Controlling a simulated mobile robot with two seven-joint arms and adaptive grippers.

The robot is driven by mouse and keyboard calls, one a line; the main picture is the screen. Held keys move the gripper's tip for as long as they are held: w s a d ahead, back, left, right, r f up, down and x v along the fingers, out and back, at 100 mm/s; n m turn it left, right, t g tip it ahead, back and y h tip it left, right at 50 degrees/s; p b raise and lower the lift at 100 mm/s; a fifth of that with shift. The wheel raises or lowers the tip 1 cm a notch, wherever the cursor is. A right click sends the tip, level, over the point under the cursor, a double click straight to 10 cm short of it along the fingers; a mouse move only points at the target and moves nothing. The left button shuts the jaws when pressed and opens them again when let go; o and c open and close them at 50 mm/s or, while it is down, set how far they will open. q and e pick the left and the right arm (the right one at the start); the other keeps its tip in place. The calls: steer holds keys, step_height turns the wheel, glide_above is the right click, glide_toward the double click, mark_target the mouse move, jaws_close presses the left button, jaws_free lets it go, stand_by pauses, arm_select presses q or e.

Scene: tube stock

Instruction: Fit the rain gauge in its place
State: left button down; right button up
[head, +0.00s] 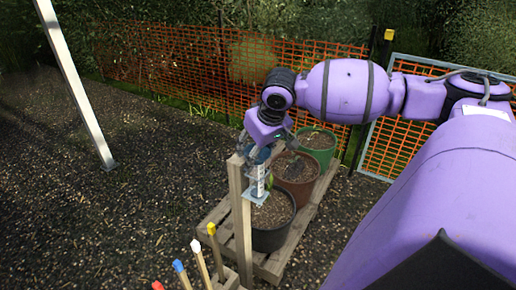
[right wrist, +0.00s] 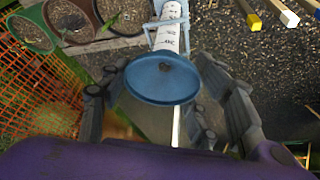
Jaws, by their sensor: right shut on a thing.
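The rain gauge is a white marked tube (head: 258,178) with a wide blue top (right wrist: 163,82). My right gripper (head: 264,150) is shut on the gauge near its blue top, with fingers on both sides in the right wrist view (right wrist: 160,68). The gauge hangs close to upright beside the wooden post (head: 241,220). A pale bracket (head: 254,198) juts from the post at the tube's lower end; its frame also shows around the tube in the right wrist view (right wrist: 150,35). I cannot tell how far the tube sits in it. My left gripper is out of view.
Several plant pots, including a dark one (head: 277,237), a brown one and a green one (head: 325,158), stand on a wooden pallet (head: 296,246) behind the post. Coloured-tipped stakes (head: 201,262) stand in front. Orange mesh fence (head: 180,70) runs behind. Open gravel lies left.

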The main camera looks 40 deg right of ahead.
steer(key=shift+f, duration=0.25)
steer(key=o, duration=1.7)
steer(key=shift+c, duration=0.2)
steer(key=v, duration=0.7)
steer(key=shift+s+d+f, duration=0.1)
steer(key=shift+s+d, duration=0.05)
steer(key=shift+v, duration=2.55)
